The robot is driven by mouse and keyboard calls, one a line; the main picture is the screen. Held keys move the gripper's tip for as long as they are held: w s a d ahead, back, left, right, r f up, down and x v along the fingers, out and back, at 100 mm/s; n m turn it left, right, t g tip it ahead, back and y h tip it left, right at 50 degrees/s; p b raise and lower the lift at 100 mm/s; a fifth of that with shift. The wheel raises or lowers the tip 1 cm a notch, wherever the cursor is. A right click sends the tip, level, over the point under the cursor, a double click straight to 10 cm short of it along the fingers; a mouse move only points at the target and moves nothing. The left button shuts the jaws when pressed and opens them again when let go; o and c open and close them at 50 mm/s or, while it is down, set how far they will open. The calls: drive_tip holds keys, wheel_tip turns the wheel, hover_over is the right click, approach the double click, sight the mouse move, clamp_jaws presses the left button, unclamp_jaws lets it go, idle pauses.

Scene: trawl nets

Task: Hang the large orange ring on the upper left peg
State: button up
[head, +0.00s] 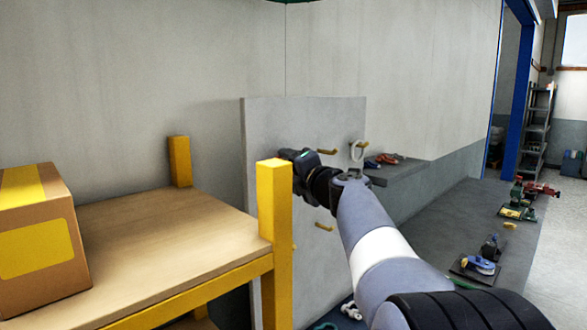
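A grey board (262,112) stands against the wall and bears several yellow pegs. One peg (327,151) sticks out near its upper middle, and another peg (323,227) is lower down. A pale ring (357,150) hangs at the peg on the upper right. My gripper (298,158) is in front of the upper left part of the board, partly behind a yellow post. Its fingers are not clear, so I cannot tell whether it is open or holds anything. I cannot make out the large orange ring or an upper left peg; that area is covered by my gripper and the post.
A wooden-topped rack (165,225) with a yellow post (274,215) stands close at left, bearing a cardboard box (40,240). Red-orange items (385,159) lie on a grey ledge right of the board. A long grey bench (450,220) at right carries several tools.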

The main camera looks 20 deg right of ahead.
idle(0.4)
drive_tip(key=o, duration=1.3)
drive_tip(key=shift+s, duration=0.1)
drive_tip(key=s, duration=0.3)
drive_tip(key=s+d+b, duration=0.1)
drive_tip(key=s, duration=0.3)
drive_tip(key=s+b, duration=0.1)
drive_tip(key=s, duration=0.2)
drive_tip(key=shift+s+d, duration=0.15)
drive_tip(key=shift+s, duration=0.1)
drive_tip(key=shift+w, duration=0.1)
drive_tip(key=w, duration=0.3)
drive_tip(key=w+a+p, duration=0.1)
drive_tip(key=w, duration=0.3)
drive_tip(key=w+p, duration=0.1)
drive_tip(key=w, duration=0.2)
drive_tip(key=shift+w+a, duration=0.2)
drive_tip(key=shift+w, duration=0.2)
drive_tip(key=shift+s+d+r, duration=0.2)
drive_tip(key=shift+s+r, duration=0.3)
drive_tip(key=shift+s, duration=0.15)
drive_tip(key=shift+w, duration=0.1)
